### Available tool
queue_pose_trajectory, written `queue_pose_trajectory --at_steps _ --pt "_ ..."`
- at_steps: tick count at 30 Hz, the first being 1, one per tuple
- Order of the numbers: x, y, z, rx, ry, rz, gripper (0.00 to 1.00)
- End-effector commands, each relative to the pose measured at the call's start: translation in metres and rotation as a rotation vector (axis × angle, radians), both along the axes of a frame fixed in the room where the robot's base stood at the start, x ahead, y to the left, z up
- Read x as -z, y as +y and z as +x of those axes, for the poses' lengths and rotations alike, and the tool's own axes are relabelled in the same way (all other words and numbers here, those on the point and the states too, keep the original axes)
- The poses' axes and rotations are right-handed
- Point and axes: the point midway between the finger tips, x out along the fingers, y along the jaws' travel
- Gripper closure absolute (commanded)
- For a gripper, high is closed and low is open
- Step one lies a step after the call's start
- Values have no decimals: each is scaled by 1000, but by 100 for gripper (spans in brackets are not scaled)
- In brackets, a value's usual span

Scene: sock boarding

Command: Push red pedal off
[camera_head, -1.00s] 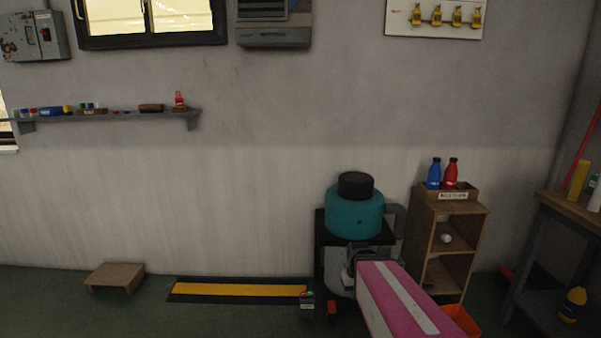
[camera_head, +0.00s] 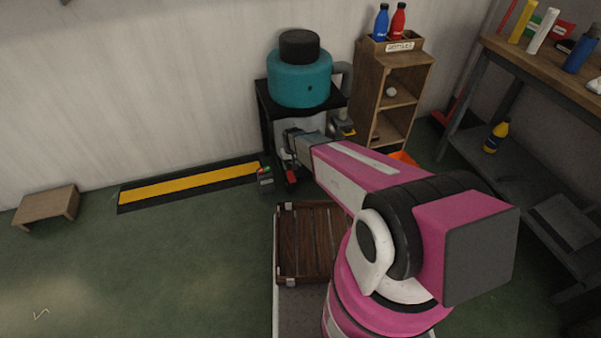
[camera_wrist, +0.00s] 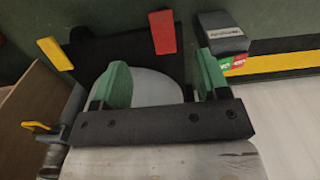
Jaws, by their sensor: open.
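The red pedal (camera_head: 292,176) is low at the foot of the machine with the teal tank (camera_head: 300,80). In the wrist view the red pedal (camera_wrist: 163,32) stands out from a black base, just beyond and between my fingertips. A yellow pedal (camera_wrist: 55,53) is at the left of that base. My gripper (camera_wrist: 158,70) is open, with green fingers spread and nothing between them. A gap to the red pedal shows in the picture; contact cannot be told. In the head view my arm reaches down in front of the machine, and the fingers are hard to make out.
A small grey box with red and green buttons (camera_wrist: 222,32) stands right of the pedal in the wrist view. A black-and-yellow floor strip (camera_head: 190,184) lies beside it. A wooden shelf (camera_head: 394,62) stands right of the machine.

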Motion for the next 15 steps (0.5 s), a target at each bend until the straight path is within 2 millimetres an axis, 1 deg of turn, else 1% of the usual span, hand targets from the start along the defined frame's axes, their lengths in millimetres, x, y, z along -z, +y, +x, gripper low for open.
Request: queue_pose_trajectory --at_steps 1,4,8,10,15 --pt "11 6 4 -7 1 0 32" --pt "17 11 5 -14 1 0 32" --pt "22 11 5 -14 0 0 32" --pt "28 11 5 -14 0 0 32" --pt "50 10 5 -13 2 -1 32"
